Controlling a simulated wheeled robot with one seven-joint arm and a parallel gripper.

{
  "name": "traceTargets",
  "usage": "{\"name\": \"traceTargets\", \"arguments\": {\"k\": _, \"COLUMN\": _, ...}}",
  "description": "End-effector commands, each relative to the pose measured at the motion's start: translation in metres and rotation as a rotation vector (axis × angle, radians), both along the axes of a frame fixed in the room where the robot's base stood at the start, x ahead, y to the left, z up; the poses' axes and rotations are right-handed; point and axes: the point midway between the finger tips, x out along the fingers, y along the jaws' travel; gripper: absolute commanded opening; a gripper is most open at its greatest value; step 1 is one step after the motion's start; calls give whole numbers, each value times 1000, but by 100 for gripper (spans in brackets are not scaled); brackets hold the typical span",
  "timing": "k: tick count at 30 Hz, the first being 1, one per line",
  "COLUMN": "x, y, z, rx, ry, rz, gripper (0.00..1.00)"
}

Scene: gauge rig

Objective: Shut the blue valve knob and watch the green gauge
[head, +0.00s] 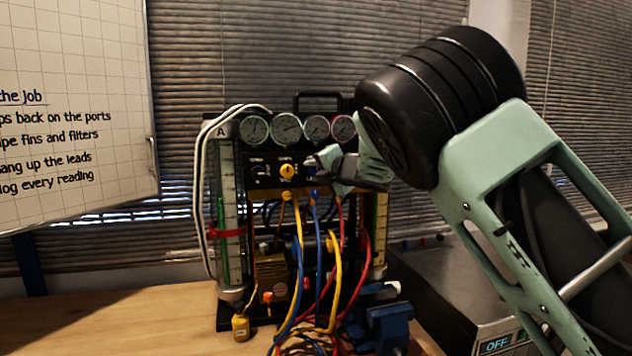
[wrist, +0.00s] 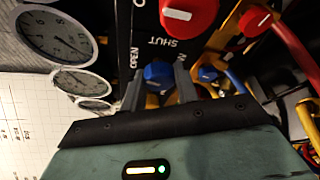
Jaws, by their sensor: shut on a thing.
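The gauge rig (head: 270,185) stands on the bench with a row of round dials along its top. The green gauge (head: 286,128) looks like the second dial from the left, pale green; its needle is too small to read. The blue valve knob (wrist: 158,72) is between the fingers of my gripper (wrist: 159,86) in the wrist view, near the OPEN and SHUT lettering. My gripper (head: 318,162) is shut on it, reaching the panel from the right. In the head view the gripper hides most of the knob.
Red knobs (wrist: 188,14) sit close to the fingers. Blue, yellow and red leads (head: 335,270) hang below the panel. A blue vise (head: 388,322) and a grey box marked OFF (head: 440,290) stand at right.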

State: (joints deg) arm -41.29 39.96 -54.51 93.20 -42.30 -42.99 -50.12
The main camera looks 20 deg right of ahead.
Motion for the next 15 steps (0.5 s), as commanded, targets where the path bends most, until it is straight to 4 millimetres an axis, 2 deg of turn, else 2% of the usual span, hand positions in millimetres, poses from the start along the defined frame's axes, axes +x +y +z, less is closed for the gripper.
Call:
{"name": "traceTargets", "arguments": {"k": 1, "x": 0, "y": -2, "z": -6, "rx": 49, "ry": -2, "rz": -2, "gripper": 8}}
{"name": "traceTargets", "arguments": {"k": 15, "x": 0, "y": -1, "z": -7, "rx": 495, "ry": -2, "rz": -1, "gripper": 8}}
